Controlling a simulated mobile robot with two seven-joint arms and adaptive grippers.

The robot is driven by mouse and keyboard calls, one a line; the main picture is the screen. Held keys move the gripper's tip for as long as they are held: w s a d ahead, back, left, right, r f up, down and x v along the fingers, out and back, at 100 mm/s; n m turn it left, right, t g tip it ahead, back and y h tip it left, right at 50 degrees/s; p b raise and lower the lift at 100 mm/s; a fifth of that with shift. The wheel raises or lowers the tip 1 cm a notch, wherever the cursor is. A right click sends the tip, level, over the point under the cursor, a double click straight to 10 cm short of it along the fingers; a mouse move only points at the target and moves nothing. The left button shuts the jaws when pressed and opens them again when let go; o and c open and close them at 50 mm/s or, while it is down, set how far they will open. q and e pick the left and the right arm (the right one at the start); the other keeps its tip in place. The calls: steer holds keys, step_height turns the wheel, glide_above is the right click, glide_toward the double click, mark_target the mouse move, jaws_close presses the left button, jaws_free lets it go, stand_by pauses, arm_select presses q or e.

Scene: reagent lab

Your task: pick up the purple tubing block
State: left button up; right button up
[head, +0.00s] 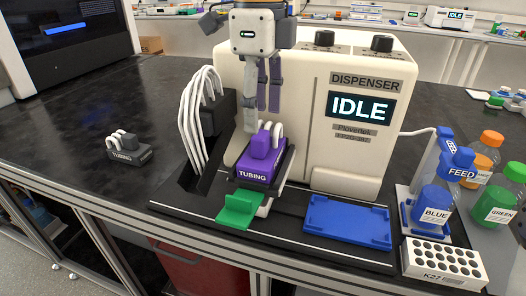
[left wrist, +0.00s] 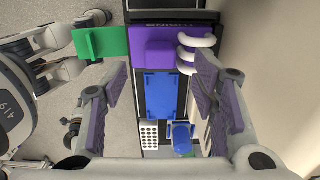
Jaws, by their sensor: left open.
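The purple tubing block (head: 258,172) sits in a dark holder at the front of the dispenser, with white tube loops at its back and a raised purple grip on top. It also shows in the left wrist view (left wrist: 153,50), near the fingertips. My left gripper (head: 262,115) points down just above the block. Its purple-padded fingers are spread and empty in the left wrist view (left wrist: 161,66), apparently apart from the block. Part of my right gripper (left wrist: 50,55) shows at the left of that view, its jaw state unclear.
A green lever (head: 238,212) sticks out in front of the block. The dispenser (head: 345,155) reads IDLE. A blue tray (head: 347,222), bottles and a white rack (head: 443,262) stand to the right. A grey tubing block (head: 128,152) lies left on open bench.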

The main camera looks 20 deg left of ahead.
mark_target(260, 134)
arm_select(q)
step_height(260, 134, down, 4)
steer(key=shift+s+f, duration=0.1)
steer(key=shift+f, duration=0.65)
jaws_close()
steer(key=shift+r, duration=0.15)
